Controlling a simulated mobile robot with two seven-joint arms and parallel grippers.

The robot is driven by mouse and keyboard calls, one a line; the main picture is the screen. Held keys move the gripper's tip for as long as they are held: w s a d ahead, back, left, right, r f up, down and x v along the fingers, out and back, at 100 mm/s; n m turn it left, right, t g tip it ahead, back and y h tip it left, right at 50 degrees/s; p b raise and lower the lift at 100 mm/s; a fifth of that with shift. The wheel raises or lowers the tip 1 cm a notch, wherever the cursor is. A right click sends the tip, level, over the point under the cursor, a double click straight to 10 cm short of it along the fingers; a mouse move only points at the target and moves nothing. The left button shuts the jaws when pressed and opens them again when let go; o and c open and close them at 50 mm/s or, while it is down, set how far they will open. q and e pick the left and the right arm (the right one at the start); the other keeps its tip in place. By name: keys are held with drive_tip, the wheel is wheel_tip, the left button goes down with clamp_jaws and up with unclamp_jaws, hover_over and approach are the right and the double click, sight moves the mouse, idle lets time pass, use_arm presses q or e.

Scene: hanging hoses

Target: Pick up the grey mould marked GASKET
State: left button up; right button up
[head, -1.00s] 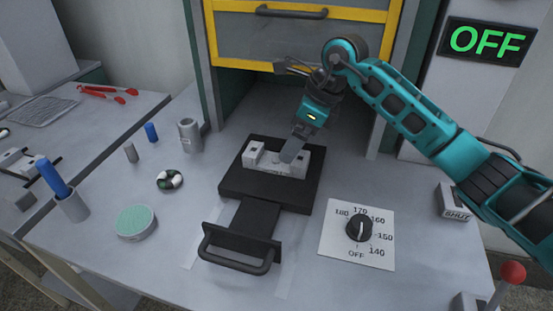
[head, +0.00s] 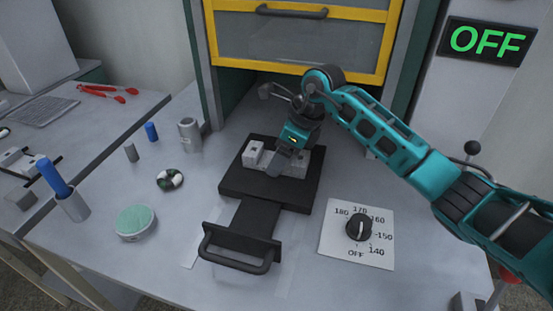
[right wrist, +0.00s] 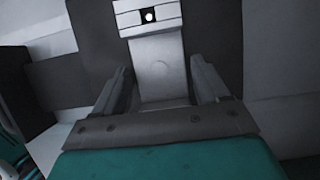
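A grey mould (head: 254,153), a bar with block-like ends, lies on a black tray (head: 235,187) in the head view. I cannot read any marking on it. My right gripper (head: 274,166) is low over the mould and hides its middle. In the right wrist view, the fingers of my right gripper (right wrist: 162,85) stand apart on either side of the mould's grey bar (right wrist: 160,60). I see narrow gaps beside the bar, so the gripper looks open. My left gripper is not in view.
The tray's front handle (head: 236,258) faces me. A dial (head: 358,228) on a white plate is at right, and a yellow-framed door (head: 300,40) is raised behind. A green-topped round tin (head: 135,222), a ring (head: 170,180) and small cylinders stand at left.

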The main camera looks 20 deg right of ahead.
drive_tip(key=c, duration=1)
drive_tip(key=shift+r, duration=0.1)
drive_tip(key=shift+c, duration=0.8)
